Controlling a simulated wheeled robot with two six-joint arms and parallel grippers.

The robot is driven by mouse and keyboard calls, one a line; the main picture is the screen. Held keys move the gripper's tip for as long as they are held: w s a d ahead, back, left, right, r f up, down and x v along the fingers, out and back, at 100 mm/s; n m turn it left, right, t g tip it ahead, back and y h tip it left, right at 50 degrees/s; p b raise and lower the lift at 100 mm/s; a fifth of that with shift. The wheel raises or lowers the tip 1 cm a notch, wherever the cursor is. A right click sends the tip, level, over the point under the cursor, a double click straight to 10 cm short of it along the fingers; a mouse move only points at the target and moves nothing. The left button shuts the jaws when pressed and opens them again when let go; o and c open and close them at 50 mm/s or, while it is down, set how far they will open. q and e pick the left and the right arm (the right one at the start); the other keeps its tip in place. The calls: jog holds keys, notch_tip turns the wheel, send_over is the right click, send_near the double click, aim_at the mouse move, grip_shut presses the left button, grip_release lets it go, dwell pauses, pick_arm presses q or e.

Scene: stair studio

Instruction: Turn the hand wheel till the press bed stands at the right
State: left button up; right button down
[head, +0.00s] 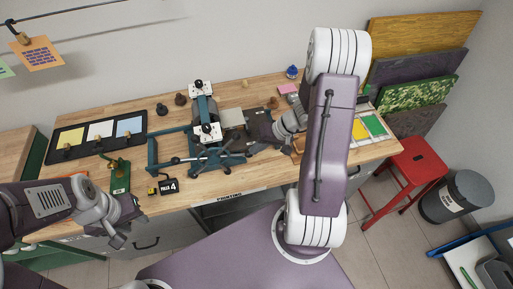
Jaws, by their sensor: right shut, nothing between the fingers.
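The teal press (203,115) stands at the middle of the workbench, with white blocks on its upright. Its rails reach out to the left. A pale flat plate (232,117), which looks like part of the bed, shows just right of the upright. The dark spoked hand wheel (217,162) is at the press's front; its exact turn is hard to make out. My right gripper (252,146) is shut and empty, close to the right of the wheel; I cannot tell whether it touches. My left gripper (130,234) looks open and empty, in front of the bench's left part.
A black tray (72,137) with coloured cards lies at the back left. A green and brass stand (119,176) and a black sign (168,186) reading 4 stand in front. Green and yellow cards lie at right. A red stool (413,163) stands right of the bench.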

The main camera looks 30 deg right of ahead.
jog(key=a+f+y+b, duration=0.1)
jog(key=f+y+b, duration=0.1)
jog(key=b, duration=0.4)
jog(key=a+f+t+y+b, duration=0.1)
jog(key=f+y+b, duration=0.1)
jog(key=f+b, duration=0.3)
jog(key=f+m+t+y+b, duration=0.1)
jog(key=f+y+b, duration=0.2)
jog(key=b, duration=0.6)
jog(key=shift+w+a+f, duration=0.2)
jog(key=shift+w+a, duration=0.15)
jog(key=shift+a, duration=0.05)
jog(key=shift+w+a+f+b, duration=0.1)
jog(key=shift+a+f+b, duration=0.3)
jog(key=shift+a+b, duration=0.45)
jog(key=shift+d, duration=0.2)
